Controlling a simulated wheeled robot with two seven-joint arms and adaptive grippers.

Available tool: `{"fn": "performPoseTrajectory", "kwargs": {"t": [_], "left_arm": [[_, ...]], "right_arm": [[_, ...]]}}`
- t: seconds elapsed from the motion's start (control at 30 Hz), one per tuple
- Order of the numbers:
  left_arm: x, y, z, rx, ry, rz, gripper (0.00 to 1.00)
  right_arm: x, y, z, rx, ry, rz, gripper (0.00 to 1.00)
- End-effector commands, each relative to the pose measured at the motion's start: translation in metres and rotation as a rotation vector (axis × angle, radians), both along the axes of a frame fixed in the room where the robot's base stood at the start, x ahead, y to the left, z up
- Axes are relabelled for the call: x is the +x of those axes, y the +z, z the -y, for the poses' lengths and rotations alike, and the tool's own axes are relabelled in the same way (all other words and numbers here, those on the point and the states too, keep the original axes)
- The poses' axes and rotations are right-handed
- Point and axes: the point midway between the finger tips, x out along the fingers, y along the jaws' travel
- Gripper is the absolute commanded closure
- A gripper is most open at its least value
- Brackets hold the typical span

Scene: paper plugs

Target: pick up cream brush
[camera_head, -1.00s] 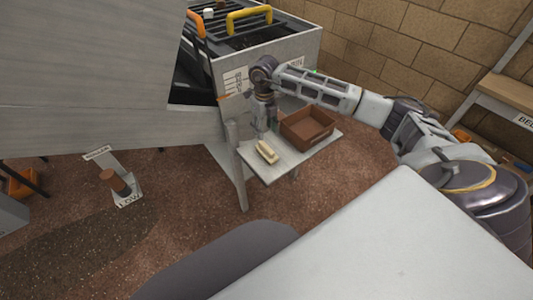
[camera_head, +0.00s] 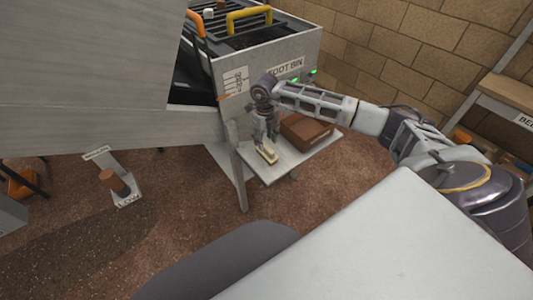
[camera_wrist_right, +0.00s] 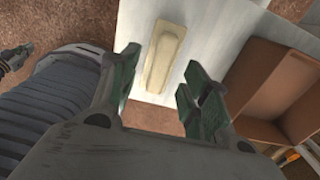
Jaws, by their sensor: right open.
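The cream brush (camera_head: 267,155) lies on the small light-grey shelf (camera_head: 268,175), in front of the bin. It also shows in the right wrist view (camera_wrist_right: 164,56), lying lengthwise between and beyond the fingertips. My right gripper (camera_head: 266,146) points down just above the brush and partly covers it in the head view. In the right wrist view its two fingers (camera_wrist_right: 158,78) stand apart, one on each side of the brush's line, with nothing held. I cannot tell the exact height over the brush.
A brown open box (camera_head: 308,131) stands on the shelf right beside my right gripper; it also shows in the right wrist view (camera_wrist_right: 270,85). The grey bin (camera_head: 285,55) with a yellow handle (camera_head: 249,17) rises behind.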

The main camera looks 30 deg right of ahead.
Motion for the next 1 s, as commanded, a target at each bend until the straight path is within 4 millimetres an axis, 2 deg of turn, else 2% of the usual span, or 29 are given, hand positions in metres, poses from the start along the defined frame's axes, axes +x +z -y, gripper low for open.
{"fn": "performPoseTrajectory", "kwargs": {"t": [0.17,0.43,0.67,0.97,1.0], "left_arm": [[-0.001,0.000,-0.001,0.002,-0.001,-0.006,1.00],[0.009,0.007,-0.001,0.003,-0.003,0.003,1.00],[0.010,0.009,0.000,0.002,-0.004,0.002,1.00],[0.001,0.005,0.000,0.004,-0.003,-0.010,1.00],[0.000,0.005,0.000,0.003,-0.003,-0.011,1.00]], "right_arm": [[-0.004,-0.018,0.003,0.000,-0.001,-0.004,0.54],[-0.004,-0.044,0.003,0.000,-0.001,-0.001,0.54],[-0.004,-0.047,0.003,0.000,0.000,0.000,0.54],[-0.004,-0.047,0.003,0.000,0.000,0.000,0.54],[-0.004,-0.047,0.003,0.000,0.000,0.000,0.56]]}}
